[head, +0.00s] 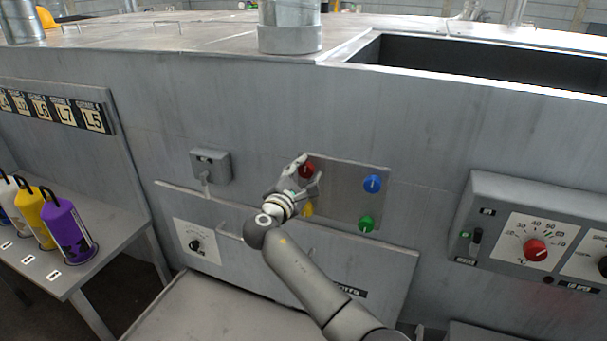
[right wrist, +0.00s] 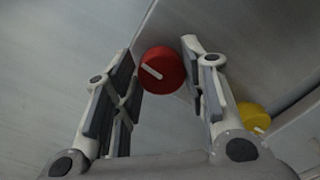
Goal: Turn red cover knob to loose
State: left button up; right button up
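The red cover knob (head: 306,170) sits at the upper left of a square panel (head: 345,188) on the grey machine front. My right gripper (head: 311,168) is at this knob, its fingers spread on either side. In the right wrist view the red knob (right wrist: 162,70), with a slanted white mark, shows between the tips of the open right gripper (right wrist: 160,52). A small gap seems to show at the left finger; I cannot tell whether the right finger touches. My left gripper is out of view.
Yellow (head: 307,209), blue (head: 372,183) and green (head: 366,223) knobs share the panel; the yellow one (right wrist: 254,117) is close to my right finger. A control box (head: 480,215) juts out at right. A grey box (head: 210,166) is at left.

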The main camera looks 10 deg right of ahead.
jog(key=o, duration=0.3)
jog(key=shift+w+f, duration=0.1)
jog(key=v, duration=1.2)
